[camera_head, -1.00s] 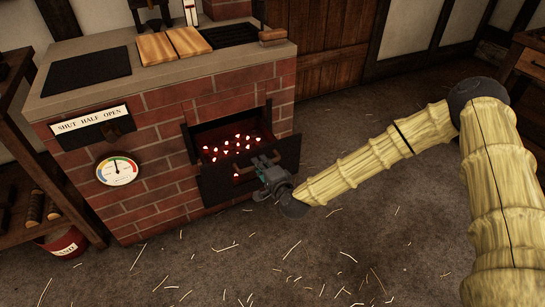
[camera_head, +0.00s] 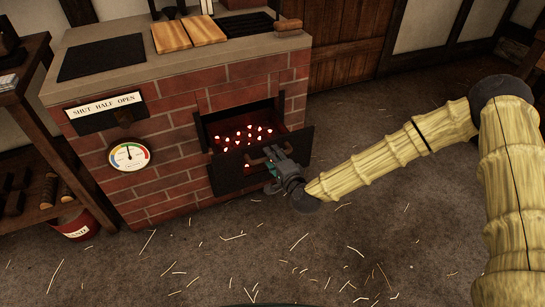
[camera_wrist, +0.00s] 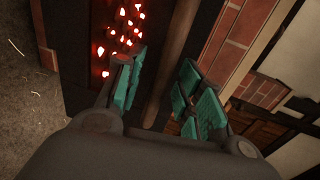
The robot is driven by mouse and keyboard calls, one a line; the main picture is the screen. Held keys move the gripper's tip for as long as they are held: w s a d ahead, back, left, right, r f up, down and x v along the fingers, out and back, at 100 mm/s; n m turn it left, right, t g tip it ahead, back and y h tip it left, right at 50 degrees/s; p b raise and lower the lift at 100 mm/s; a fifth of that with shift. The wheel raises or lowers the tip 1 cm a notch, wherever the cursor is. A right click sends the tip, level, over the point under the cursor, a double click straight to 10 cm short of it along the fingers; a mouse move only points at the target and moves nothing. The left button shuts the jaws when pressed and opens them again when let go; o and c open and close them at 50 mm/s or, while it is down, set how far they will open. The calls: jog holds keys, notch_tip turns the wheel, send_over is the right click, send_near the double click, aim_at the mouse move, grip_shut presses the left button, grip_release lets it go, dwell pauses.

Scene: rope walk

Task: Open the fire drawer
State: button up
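The fire drawer (camera_head: 228,177) stands pulled out from the brick stove, low on its front. Red glowing coals (camera_head: 245,135) show inside it, and they also show in the wrist view (camera_wrist: 120,38). Its front is dark, with a brown bar handle (camera_head: 256,160). My gripper (camera_head: 277,160) is at the handle, in front of the drawer's right part. In the wrist view the handle (camera_wrist: 178,45) runs between the two teal finger pads of my gripper (camera_wrist: 160,95). A dark gap shows between the handle and the left finger. I cannot tell whether the right finger touches it.
The brick stove (camera_head: 165,175) has a pressure-style dial (camera_head: 130,156) and a "SHUT HALF OPEN" plate (camera_head: 105,105) left of the drawer. A dark shelf (camera_head: 25,215) and a red bucket (camera_head: 78,228) stand at the left. The straw-strewn floor (camera_head: 230,265) in front is free.

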jog(key=v, duration=1.1)
jog(key=shift+s, duration=0.15)
jog(key=shift+d, duration=0.1)
jog(key=s+f+n+g, duration=0.4)
jog(key=s+f+g, duration=0.1)
jog(key=s+f, duration=0.55)
jog(key=s+d+f+n+g+h, duration=0.3)
jog(key=s+d+f+n+g, duration=0.25)
jog(key=s+f, duration=0.7)
jog(key=s+d+n+g+h, duration=0.3)
jog(key=s+d+g+h, duration=0.1)
jog(key=s+d, duration=0.85)
notch_tip(320, 180, up, 20)
jog(key=p, duration=2)
jog(key=shift+w+d, duration=0.3)
jog(key=shift+w, duration=0.15)
